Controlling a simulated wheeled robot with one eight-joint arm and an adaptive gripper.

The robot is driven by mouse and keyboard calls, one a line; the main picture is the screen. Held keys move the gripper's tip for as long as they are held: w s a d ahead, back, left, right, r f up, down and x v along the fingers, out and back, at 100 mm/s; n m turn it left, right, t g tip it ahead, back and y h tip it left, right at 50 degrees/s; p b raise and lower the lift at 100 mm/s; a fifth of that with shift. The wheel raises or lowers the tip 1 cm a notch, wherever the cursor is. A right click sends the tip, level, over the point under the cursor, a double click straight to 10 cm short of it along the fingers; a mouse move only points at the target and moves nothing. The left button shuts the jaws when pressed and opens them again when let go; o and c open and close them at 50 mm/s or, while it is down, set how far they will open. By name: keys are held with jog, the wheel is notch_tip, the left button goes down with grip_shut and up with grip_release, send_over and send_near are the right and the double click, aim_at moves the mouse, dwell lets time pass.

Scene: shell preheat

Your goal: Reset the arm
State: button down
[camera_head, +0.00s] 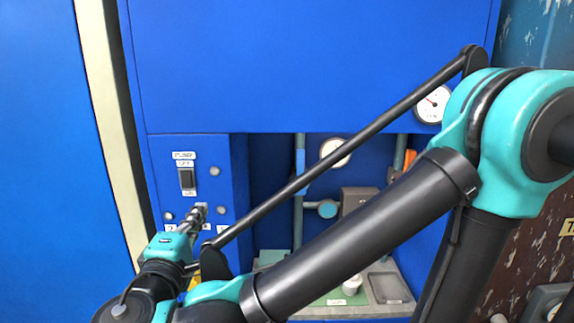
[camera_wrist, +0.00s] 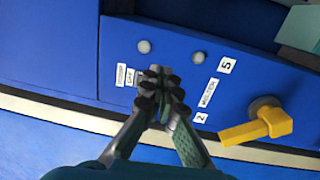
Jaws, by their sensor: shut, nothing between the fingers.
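My gripper (camera_head: 200,213) is shut and empty in the head view, in front of the lower part of a blue panel (camera_head: 224,170). In the wrist view my gripper (camera_wrist: 161,82) points at the same panel, with its fingertips together close to a small label. I cannot tell whether the fingertips touch the panel. My arm crosses the head view from the right side to the lower left and hides part of the cabinet.
The panel has a black pump switch (camera_head: 187,179) and a yellow handle (camera_wrist: 258,126). A recess to the right holds pipes, a valve (camera_head: 327,209) and a white knob (camera_head: 352,284) on a ledge. A gauge (camera_head: 432,104) sits at upper right.

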jog(key=w+d+f+m+g+h, duration=0.45)
jog(key=w+d+f+g, duration=0.25)
jog(key=w+d+f, duration=0.75)
jog(key=s+d+f+m+g+y, duration=0.2)
jog(key=d+f+m, duration=0.4)
jog(key=d+f, duration=0.3)
jog(key=s+d+f+m+g+y, duration=0.3)
jog(key=d+f+m, duration=0.4)
jog(key=d, duration=0.6)
jog(key=shift+s+f+g, duration=0.9)
jog(key=shift+f+g, duration=0.4)
